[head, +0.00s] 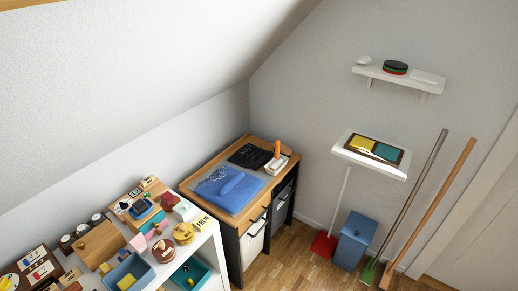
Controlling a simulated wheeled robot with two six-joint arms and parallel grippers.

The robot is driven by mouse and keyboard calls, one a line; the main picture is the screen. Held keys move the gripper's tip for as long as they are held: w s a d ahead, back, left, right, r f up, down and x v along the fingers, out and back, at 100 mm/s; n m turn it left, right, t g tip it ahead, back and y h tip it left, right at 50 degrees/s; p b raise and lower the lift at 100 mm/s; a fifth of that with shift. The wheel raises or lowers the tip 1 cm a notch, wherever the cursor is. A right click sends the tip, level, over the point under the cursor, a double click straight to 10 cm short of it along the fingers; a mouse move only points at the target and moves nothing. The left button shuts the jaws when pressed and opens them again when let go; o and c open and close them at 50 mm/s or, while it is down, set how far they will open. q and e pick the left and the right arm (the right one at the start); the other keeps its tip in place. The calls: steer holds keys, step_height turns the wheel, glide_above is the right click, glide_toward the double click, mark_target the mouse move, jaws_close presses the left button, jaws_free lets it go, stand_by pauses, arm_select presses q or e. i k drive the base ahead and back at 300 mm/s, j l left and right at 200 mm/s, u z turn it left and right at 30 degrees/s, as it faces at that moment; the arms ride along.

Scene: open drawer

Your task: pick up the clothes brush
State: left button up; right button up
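No thing in the head view can be told for sure as the clothes brush. An upright orange handle (277,149) stands at a small pale tray (284,168) at the back right of the wooden-topped cabinet (251,208); it may be a brush, but its lower end is too small to make out. A folded blue cloth (236,188) lies on a grey mat on the same top, with a small blue item on it. A black flat item (249,156) lies behind the cloth. Neither of my grippers is in view.
A white shelf unit (212,235) at lower left is crowded with boxes and small items. A wall shelf (341,146) holds a tray with yellow and teal parts. A blue bin (354,240), a red dustpan (323,244) and long-handled tools (441,195) stand right. Some wooden floor is clear.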

mark_target(284, 151)
steer(key=i+l+u, duration=0.3)
steer(key=u, duration=0.15)
steer(key=i+l+u, duration=0.45)
